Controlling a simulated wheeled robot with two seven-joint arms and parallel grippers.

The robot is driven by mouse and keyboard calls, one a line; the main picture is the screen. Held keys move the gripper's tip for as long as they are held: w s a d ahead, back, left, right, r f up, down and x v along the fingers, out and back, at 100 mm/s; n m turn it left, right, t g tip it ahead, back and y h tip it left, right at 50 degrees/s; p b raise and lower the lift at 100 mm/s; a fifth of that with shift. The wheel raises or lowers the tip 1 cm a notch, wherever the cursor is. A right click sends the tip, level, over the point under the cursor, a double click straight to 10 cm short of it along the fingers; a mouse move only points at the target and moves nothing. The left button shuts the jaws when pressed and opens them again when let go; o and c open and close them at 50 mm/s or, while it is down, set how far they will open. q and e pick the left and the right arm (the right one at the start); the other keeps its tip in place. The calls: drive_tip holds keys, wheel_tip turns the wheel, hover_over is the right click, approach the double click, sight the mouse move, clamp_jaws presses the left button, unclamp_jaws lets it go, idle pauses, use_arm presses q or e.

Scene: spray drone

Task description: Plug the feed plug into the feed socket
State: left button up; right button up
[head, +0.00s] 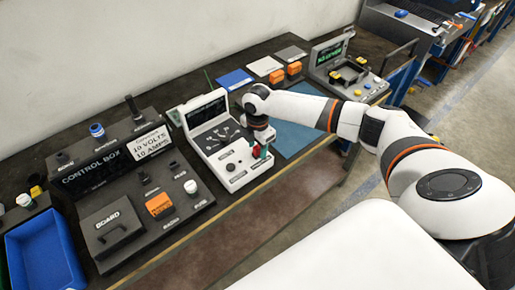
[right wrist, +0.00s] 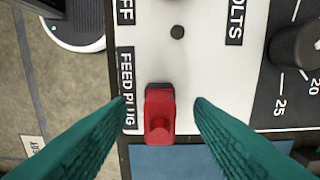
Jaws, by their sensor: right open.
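The red feed plug (right wrist: 160,112) sits in a dark mount at the lower edge of a white panel, beside a "FEED PLUG" label (right wrist: 127,88) in the right wrist view. My right gripper (right wrist: 160,103) is open, with one teal finger on each side of the plug. I cannot tell whether either finger touches it. In the head view my right gripper (head: 260,151) is over the front right of the white meter unit (head: 237,176). The arm hides part of that unit. I cannot pick out the feed socket for certain. My left gripper is out of view.
The control box (head: 93,175) and a dark board unit (head: 125,222) stand left of the meter unit. A blue bin (head: 45,255) is at far left. Blue mat (head: 290,137) lies to the right. A black knob (right wrist: 298,46) is on the panel.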

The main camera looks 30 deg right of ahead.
sight(257, 146)
drive_tip(key=shift+p, duration=0.6)
idle(0.7)
clamp_jaws()
idle(0.3)
drive_tip(key=shift+r, duration=0.15)
drive_tip(key=shift+r+p, duration=2.85)
drive_tip(key=shift+p, duration=0.3)
drive_tip(key=shift+a, duration=0.1)
